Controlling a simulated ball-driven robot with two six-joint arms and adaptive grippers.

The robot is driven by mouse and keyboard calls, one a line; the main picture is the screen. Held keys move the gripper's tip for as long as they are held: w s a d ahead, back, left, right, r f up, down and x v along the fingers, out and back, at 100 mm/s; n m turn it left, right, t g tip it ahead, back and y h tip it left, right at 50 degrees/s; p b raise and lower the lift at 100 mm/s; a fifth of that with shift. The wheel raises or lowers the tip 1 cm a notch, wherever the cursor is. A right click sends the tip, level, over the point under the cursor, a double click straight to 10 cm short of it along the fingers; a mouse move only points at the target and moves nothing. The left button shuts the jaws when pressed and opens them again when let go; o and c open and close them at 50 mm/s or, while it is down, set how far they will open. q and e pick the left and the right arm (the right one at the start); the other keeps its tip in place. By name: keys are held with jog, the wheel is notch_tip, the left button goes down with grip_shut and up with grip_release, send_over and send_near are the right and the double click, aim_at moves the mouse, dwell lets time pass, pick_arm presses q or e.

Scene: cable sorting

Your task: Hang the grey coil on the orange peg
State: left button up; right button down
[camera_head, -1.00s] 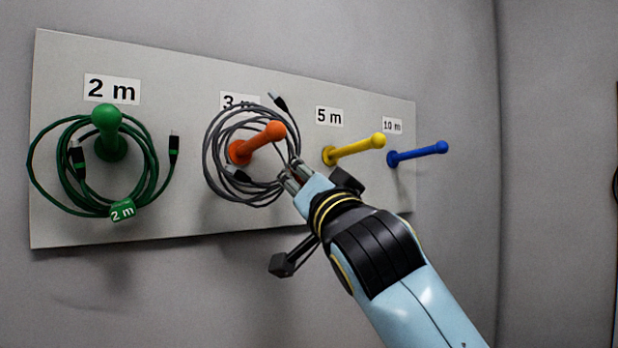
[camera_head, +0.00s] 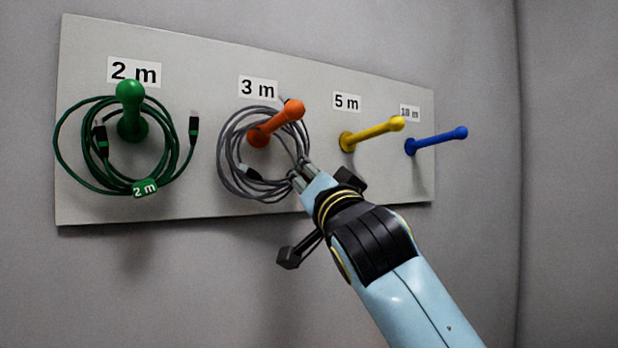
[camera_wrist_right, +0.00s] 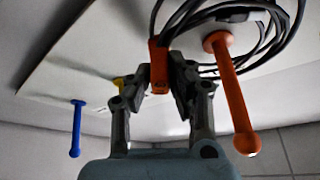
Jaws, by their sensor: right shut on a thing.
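The grey coil (camera_head: 230,160) hangs in loops at the orange peg (camera_head: 282,118), which passes through its ring in the head view. My right gripper (camera_head: 299,178) is at the coil's lower right side, below the peg. In the right wrist view, the gripper (camera_wrist_right: 172,82) is shut on the coil's orange tag (camera_wrist_right: 158,52). The grey loops (camera_wrist_right: 262,38) run around the base of the orange peg (camera_wrist_right: 232,95) there. Whether the coil rests on the peg is unclear. My left gripper is not in view.
A green coil (camera_head: 62,150) hangs on the green peg (camera_head: 130,95) at the left. The yellow peg (camera_head: 372,133) and blue peg (camera_head: 436,141) are empty. The pegs stick out from a light grey board (camera_head: 200,85) with length labels. The wall below is clear.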

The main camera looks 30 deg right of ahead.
jog(key=c, duration=1.1)
grip_release()
jog(key=shift+c, duration=0.2)
